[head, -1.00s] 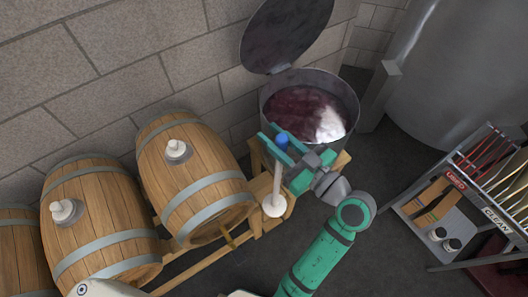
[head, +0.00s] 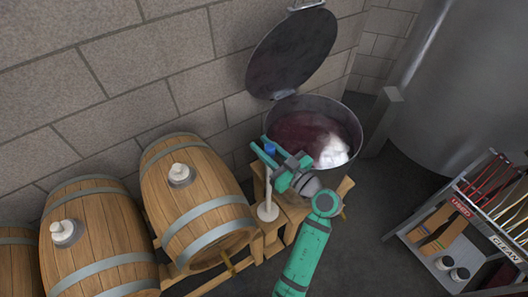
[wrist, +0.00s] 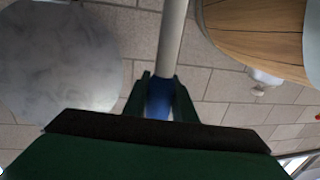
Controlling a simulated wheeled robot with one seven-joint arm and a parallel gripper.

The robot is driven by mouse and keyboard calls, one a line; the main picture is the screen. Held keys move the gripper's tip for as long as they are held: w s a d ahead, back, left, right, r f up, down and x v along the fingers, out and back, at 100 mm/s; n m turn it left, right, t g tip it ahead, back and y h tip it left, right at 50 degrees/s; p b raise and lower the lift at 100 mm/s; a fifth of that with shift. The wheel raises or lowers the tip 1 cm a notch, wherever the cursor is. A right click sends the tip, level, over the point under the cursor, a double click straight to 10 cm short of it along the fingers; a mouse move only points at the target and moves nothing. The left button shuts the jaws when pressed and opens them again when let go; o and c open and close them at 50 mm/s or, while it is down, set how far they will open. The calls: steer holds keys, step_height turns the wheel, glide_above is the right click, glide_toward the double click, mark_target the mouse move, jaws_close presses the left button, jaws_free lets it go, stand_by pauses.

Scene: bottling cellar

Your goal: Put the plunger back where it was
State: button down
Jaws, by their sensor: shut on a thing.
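My gripper (head: 270,157) is shut on the plunger by its blue grip. The plunger (head: 268,196) hangs with its pale shaft nearly upright and its round white foot low, in front of the open vat and right of the nearest barrel. In the wrist view the blue part of the plunger (wrist: 158,98) sits between my fingers and the grey shaft runs up out of the frame. The open vat (head: 352,170) holds dark red wine with a pale, bright patch. I cannot tell whether the plunger's foot touches the wooden stand behind it.
The vat's round lid (head: 291,53) is raised against the wall; it also shows in the wrist view (wrist: 58,60). Barrels (head: 195,200) with white bungs lie to the left on a wooden rack. A rack (head: 458,232) labelled USED and CLEAN stands at right. Dark floor (head: 375,235) is free between.

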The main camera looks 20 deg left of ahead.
steer(key=shift+w+f, duration=0.1)
steer(key=shift+f, duration=1.55)
steer(key=c, duration=1.5)
jaws_free()
steer(key=shift+o, duration=0.2)
steer(key=v, duration=1.2)
steer(key=s+r+m+t+h, duration=0.1)
steer(key=s+r+m+t, duration=0.1)
steer(key=s+t, duration=0.45)
steer(key=s+r+m+t+h, duration=0.1)
steer(key=s+r+m+t, duration=0.2)
steer(key=s, duration=0.6)
steer(key=s+d+f+m+g+h, duration=0.1)
steer(key=s+d+f+m+h, duration=0.2)
steer(key=s+f+h, duration=0.2)
steer(key=s+d+f+m+g+h, duration=0.2)
steer(key=s+d+f+m+h, duration=0.1)
steer(key=s+h, duration=0.5)
step_height(320, 180, down, 2)
steer(key=shift+s+d+f+m+h, duration=0.15)
steer(key=shift+s+d+m+h, duration=0.2)
steer(key=shift+s+m, duration=0.4)
